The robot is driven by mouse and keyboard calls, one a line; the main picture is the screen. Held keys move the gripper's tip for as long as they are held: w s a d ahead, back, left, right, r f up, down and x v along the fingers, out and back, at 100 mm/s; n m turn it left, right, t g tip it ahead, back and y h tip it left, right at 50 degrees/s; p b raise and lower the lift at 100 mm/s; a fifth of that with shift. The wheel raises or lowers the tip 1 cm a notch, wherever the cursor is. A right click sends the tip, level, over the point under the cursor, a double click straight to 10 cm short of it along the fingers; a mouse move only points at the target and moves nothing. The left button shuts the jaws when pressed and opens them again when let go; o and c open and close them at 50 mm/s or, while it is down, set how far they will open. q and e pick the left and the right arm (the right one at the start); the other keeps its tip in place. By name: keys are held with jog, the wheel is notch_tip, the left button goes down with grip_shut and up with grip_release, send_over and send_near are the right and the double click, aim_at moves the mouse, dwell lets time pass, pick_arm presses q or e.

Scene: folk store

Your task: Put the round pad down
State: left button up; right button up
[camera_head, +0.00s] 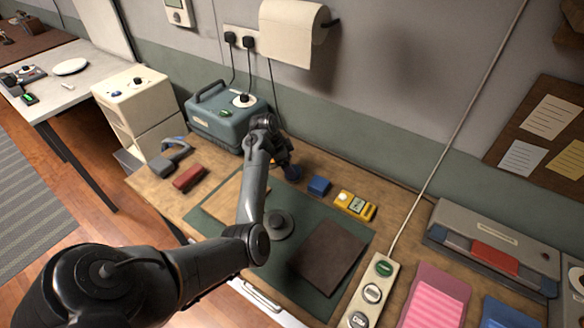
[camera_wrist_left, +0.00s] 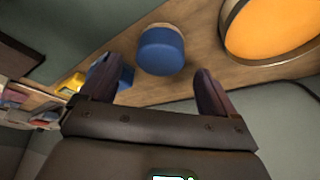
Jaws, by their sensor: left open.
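The round pad (camera_wrist_left: 160,50) is a short blue disc. In the wrist view it shows between and just beyond the fingertips of my left gripper (camera_wrist_left: 157,78), which is open. The pad appears to rest on the wooden bench top; contact with the fingers cannot be told. In the head view, the blue round pad (camera_head: 292,173) is partly hidden below my left gripper (camera_head: 284,163). My right gripper is not in view.
A blue block (camera_head: 319,186) and a yellow device (camera_head: 355,205) stand right of the pad. The teal case (camera_head: 228,118) is left. A large orange disc (camera_wrist_left: 272,25) lies close by. The green mat (camera_head: 300,277) holds a dark round object (camera_head: 278,225) and a brown cover (camera_head: 328,255).

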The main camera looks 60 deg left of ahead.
pick_arm(q)
jog(key=p+v, duration=0.1)
jog(key=v, duration=0.7)
jog(key=shift+r, duration=0.1)
